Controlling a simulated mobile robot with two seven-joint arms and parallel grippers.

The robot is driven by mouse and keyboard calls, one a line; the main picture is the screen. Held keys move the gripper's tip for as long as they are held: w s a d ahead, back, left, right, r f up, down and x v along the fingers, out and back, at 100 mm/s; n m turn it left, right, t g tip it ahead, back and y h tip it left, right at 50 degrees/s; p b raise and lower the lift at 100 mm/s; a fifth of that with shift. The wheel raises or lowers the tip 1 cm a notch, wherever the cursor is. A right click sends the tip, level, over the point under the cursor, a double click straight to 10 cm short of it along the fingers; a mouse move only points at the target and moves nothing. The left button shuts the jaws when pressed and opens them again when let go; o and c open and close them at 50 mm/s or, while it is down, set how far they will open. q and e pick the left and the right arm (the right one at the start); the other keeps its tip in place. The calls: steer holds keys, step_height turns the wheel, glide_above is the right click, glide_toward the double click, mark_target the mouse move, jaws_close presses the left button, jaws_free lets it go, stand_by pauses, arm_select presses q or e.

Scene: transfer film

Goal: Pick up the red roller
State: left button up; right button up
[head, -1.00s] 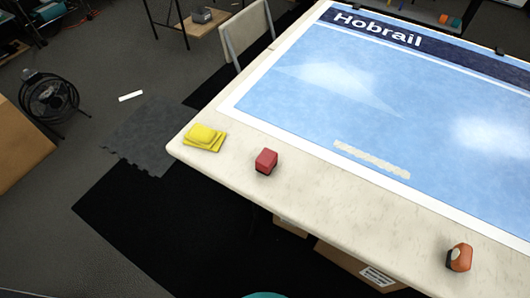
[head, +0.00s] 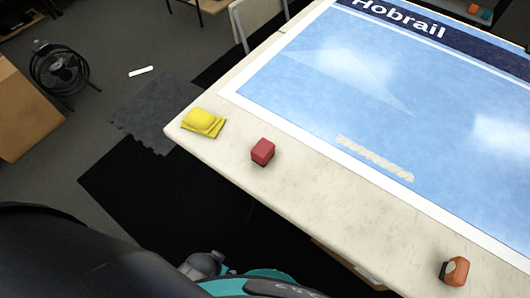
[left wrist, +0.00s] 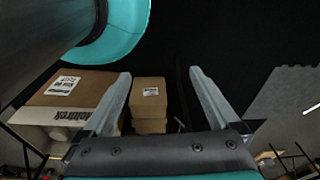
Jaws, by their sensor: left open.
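The red roller (head: 262,152) shows in the head view as a small red block-like piece with a dark lower edge. It rests on the pale table (head: 310,205) near its front-left edge, apart from everything else. My left arm comes in along the bottom left of the head view, below and in front of the table edge. My left gripper (left wrist: 161,75) shows in the left wrist view with its two fingers spread and nothing between them. The roller is not in the left wrist view. My right gripper is in neither view.
A folded yellow cloth (head: 203,122) lies left of the roller. An orange and black tool (head: 455,270) lies at the table's front right. A large blue printed sheet (head: 350,80) covers most of the table. Cardboard boxes (left wrist: 148,95) stand below in the left wrist view.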

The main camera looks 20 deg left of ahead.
arm_select(q)
steer(key=w+d+r+t+b, duration=0.1)
steer(key=w+r+b, duration=0.1)
steer(key=w+r, duration=0.85)
step_height(320, 180, up, 16)
steer(key=s+t+b, duration=0.1)
steer(key=s+b, duration=0.1)
steer(key=w+d+r+m+h, duration=0.3)
steer(key=w+d, duration=0.9)
steer(key=n+g+y, duration=0.1)
steer(key=g+y, duration=0.1)
steer(key=y, duration=0.1)
glide_toward(262, 148)
steer(key=f+b, duration=0.1)
steer(key=f, duration=0.1)
steer(key=f+b, duration=0.1)
steer(key=f, duration=0.2)
steer(key=f+b, duration=0.1)
steer(key=f, duration=0.1)
steer(key=shift+w+d+f+b, duration=0.15)
steer(key=shift+w+d+b, duration=0.15)
steer(key=shift+d+b, duration=0.05)
steer(key=f+b, duration=0.1)
steer(key=f, duration=0.1)
steer(key=w+f+b, duration=0.1)
steer(key=f, duration=0.2)
steer(key=shift+a, duration=0.2)
steer(key=shift+c, duration=1.3)
jaws_close()
